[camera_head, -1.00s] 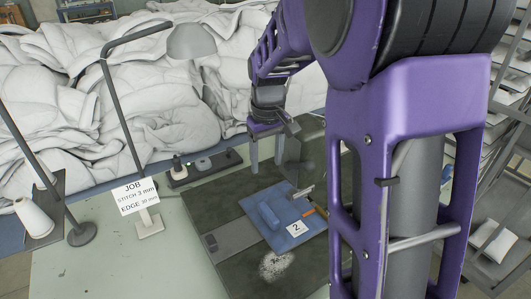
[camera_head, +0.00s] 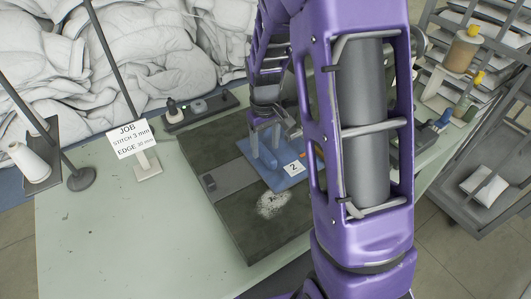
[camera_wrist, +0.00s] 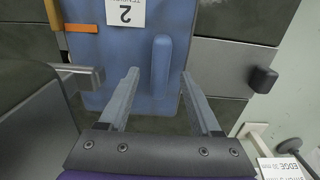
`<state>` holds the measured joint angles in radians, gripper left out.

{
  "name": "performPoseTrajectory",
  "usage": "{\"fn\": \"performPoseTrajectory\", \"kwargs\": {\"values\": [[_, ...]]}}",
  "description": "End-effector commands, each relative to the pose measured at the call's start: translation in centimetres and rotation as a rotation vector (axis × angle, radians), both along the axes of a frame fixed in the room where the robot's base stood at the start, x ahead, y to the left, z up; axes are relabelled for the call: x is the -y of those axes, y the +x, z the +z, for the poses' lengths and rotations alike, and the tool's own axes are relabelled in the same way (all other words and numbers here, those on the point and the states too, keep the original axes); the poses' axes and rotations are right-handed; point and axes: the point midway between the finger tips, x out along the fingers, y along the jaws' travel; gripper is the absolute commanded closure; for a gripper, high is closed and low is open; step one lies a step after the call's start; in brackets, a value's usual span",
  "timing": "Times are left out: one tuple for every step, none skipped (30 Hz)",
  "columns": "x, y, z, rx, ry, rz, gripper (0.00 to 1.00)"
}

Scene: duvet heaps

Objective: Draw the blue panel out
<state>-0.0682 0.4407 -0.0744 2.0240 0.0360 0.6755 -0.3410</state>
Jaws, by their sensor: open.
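The blue panel (camera_head: 285,181) lies flat in the dark work plate (camera_head: 240,224) and carries a white tag with "2" (camera_head: 293,168). In the wrist view the panel (camera_wrist: 112,62) has a raised blue grip bar (camera_wrist: 161,62). My gripper (camera_head: 265,152) is open over the panel. In the wrist view its two fingers (camera_wrist: 160,74) lie on either side of the bar, with gaps on both sides. I cannot tell how far down they reach. My arm hides the panel's right side in the head view.
A grey strip with a dark knob (camera_head: 209,182) lies left of the panel. A job sign (camera_head: 130,140) and lamp stand are at the left. A dark tray with small items (camera_head: 190,110) and white duvet heaps (camera_head: 110,75) are behind. The green table's front left is clear.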

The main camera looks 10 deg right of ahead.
Motion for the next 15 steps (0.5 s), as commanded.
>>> {"fn": "performPoseTrajectory", "kwargs": {"values": [[0.0,-0.1,-0.9,-0.004,0.000,0.000,0.35],[0.0,-0.1,-1.3,-0.003,0.000,0.000,0.35],[0.0,-0.1,-1.8,-0.003,0.000,0.000,0.35],[0.0,-0.1,-2.1,-0.003,0.000,0.000,0.35],[0.0,0.0,-2.4,-0.002,0.000,0.000,0.35],[0.0,0.0,-2.6,-0.001,0.001,0.000,0.35],[0.0,0.0,-2.8,-0.001,0.001,0.000,0.35],[0.0,0.0,-2.9,-0.001,0.001,0.000,0.35],[0.0,0.0,-3.1,-0.001,0.001,0.000,0.35],[0.0,0.0,-3.2,-0.001,0.001,0.000,0.35],[0.0,0.0,-3.2,-0.001,0.001,0.000,0.35],[0.0,0.0,-3.2,-0.001,0.001,0.000,0.35],[0.0,0.0,-3.3,0.000,0.000,0.000,0.35],[0.0,0.0,-3.3,0.000,0.000,0.000,0.35],[0.0,0.0,-3.2,0.000,0.000,0.000,0.35]]}}
